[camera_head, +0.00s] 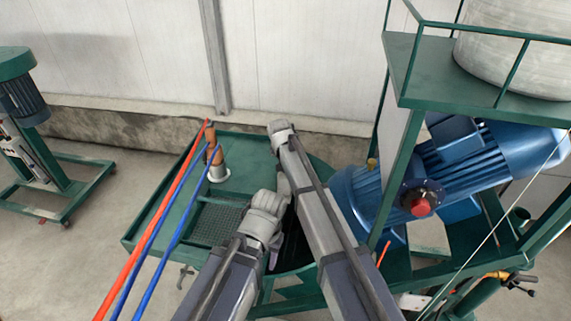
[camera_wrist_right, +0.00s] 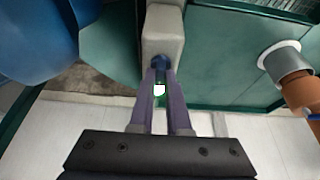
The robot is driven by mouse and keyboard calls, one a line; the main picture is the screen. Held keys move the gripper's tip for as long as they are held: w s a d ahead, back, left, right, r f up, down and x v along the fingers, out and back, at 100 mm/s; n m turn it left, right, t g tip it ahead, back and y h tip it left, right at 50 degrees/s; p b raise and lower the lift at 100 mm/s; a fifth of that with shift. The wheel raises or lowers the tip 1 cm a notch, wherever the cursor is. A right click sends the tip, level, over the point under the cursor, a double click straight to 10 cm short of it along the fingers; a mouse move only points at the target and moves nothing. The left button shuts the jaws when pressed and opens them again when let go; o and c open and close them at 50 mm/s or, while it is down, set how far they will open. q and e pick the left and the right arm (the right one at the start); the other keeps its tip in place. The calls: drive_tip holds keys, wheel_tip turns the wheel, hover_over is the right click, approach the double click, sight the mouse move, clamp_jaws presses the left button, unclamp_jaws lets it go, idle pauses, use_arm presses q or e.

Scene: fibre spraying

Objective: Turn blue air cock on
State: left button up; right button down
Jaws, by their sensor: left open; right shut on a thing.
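In the right wrist view, a small round blue knob, which looks like the blue air cock (camera_wrist_right: 161,62), sits between the tips of my right gripper (camera_wrist_right: 161,72). The purple fingers are shut on it, and a small white and green part (camera_wrist_right: 159,89) shows between them. A pale grey block (camera_wrist_right: 163,28) lies just beyond the knob. In the head view, the cock and my right gripper's fingertips are hidden behind the arms. My left gripper (camera_head: 275,260) is open and hangs low over the near right part of the green platform, partly covered by its wrist.
A green platform (camera_head: 150,222) carries a grating and a copper-brown pipe fitting (camera_head: 213,150). One orange hose (camera_head: 160,212) and two blue hoses (camera_head: 167,245) run along its left. A blue motor (camera_head: 450,165) with a red button stands close on the right.

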idle(0.5)
drive_tip(key=c, duration=0.9)
unclamp_jaws()
drive_tip(key=p+v, duration=0.7)
drive_tip(key=v, duration=0.1)
drive_tip(key=shift+w, duration=0.1)
drive_tip(key=shift+f, duration=0.15)
